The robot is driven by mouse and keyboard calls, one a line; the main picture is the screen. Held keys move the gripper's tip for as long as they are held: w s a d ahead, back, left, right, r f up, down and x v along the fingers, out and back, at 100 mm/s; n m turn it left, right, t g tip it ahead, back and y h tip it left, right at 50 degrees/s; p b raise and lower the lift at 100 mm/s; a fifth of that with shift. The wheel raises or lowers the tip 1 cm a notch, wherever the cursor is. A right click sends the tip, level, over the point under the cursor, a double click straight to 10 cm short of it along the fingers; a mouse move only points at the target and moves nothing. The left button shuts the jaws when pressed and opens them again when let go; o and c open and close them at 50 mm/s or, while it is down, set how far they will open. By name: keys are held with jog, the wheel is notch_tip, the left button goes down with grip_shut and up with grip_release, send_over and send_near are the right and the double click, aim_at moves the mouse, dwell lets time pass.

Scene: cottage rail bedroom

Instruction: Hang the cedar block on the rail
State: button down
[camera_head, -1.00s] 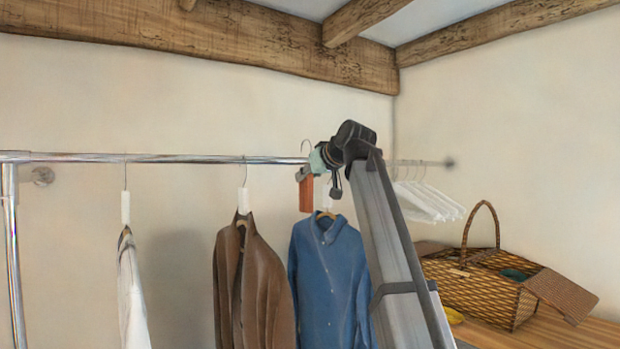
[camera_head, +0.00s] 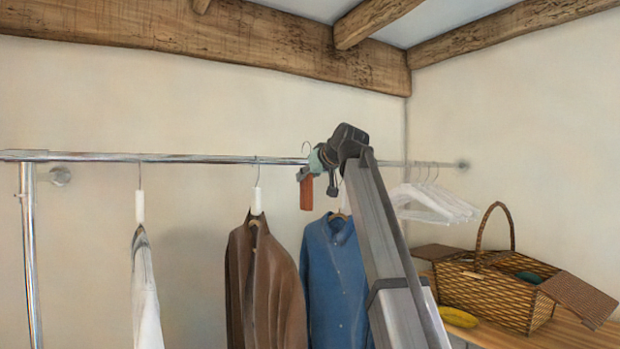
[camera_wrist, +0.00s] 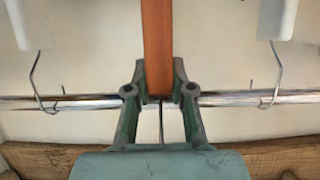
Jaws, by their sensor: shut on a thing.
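The cedar block (camera_head: 306,192) is a reddish-brown slab with a thin wire hook above it. My gripper (camera_head: 314,168) is shut on the block near its top. The block hangs down at the rail (camera_head: 205,158), between the brown jacket and the blue shirt. The hook's curve shows above the rail line; I cannot tell whether it is over the rail or in front of it. In the wrist view, which looks upside down, the teal fingers (camera_wrist: 159,92) close on the block (camera_wrist: 158,45), and the rail (camera_wrist: 75,101) passes behind them.
A white garment (camera_head: 145,290), a brown jacket (camera_head: 265,290) and a blue shirt (camera_head: 335,270) hang on the rail. Several white empty hangers (camera_head: 435,203) hang at its right end. A wicker basket (camera_head: 490,293) and a yellow item (camera_head: 458,316) are on the wooden surface at right.

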jog(key=w+a+f+b, duration=0.2)
jog(key=w+f, duration=0.1)
jog(key=w, duration=0.1)
jog(key=shift+a+f, duration=0.35)
dwell(0.8)
jog(key=shift+f, duration=0.35)
dwell(0.7)
jog(key=c, duration=0.9)
grip_release()
jog(key=shift+c, duration=0.2)
